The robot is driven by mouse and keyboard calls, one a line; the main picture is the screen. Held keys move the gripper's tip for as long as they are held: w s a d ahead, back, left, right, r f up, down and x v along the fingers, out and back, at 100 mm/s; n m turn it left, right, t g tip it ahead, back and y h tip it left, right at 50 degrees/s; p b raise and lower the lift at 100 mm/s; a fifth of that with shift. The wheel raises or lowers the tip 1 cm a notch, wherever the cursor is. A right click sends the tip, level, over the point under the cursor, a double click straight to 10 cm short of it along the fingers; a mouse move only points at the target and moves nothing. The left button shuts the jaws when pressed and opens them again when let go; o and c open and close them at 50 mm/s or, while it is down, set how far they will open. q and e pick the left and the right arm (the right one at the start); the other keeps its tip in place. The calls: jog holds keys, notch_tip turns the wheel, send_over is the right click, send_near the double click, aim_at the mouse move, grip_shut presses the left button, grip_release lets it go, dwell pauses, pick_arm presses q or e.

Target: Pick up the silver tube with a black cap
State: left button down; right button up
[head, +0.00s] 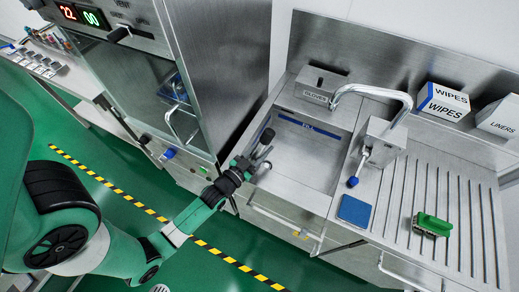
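A small silver tube (262,152) with a black cap (267,136) is at the left front corner of the steel sink, tilted in the picture with its cap toward the back. My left arm reaches in from the left, and my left gripper (250,165) is right at the tube's lower end. The fingers are small and overlap the tube in this view, so I cannot tell whether they are open or closed around it. My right gripper is not in view.
The sink basin (305,160) has a curved faucet (375,92). A blue sponge (355,210) and a green brush (432,224) lie on the right counter. A tall steel cabinet (235,60) rises at left.

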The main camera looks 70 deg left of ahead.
aim_at(258, 148)
pick_arm(q)
jog(key=shift+r+p, duration=0.3)
jog(key=shift+r, duration=0.2)
notch_tip(258, 148, up, 2)
jog(key=shift+r+p, duration=0.25)
jog(key=shift+p, duration=0.6)
jog(key=b, duration=0.1)
jog(key=s+d+r+b, duration=0.1)
jog(key=b, duration=0.1)
jog(key=shift+s+d+r+b, duration=0.1)
jog(key=shift+d+b, duration=0.2)
jog(key=d+r, duration=0.1)
jog(key=s+d+r, duration=0.1)
jog(key=r, duration=0.1)
jog(key=s+d+r, duration=0.1)
jog(key=shift+r+b, duration=0.3)
jog(key=s+d+r, duration=0.3)
jog(key=s+d, duration=0.2)
jog(key=d, duration=0.1)
jog(key=shift+d+r, duration=0.4)
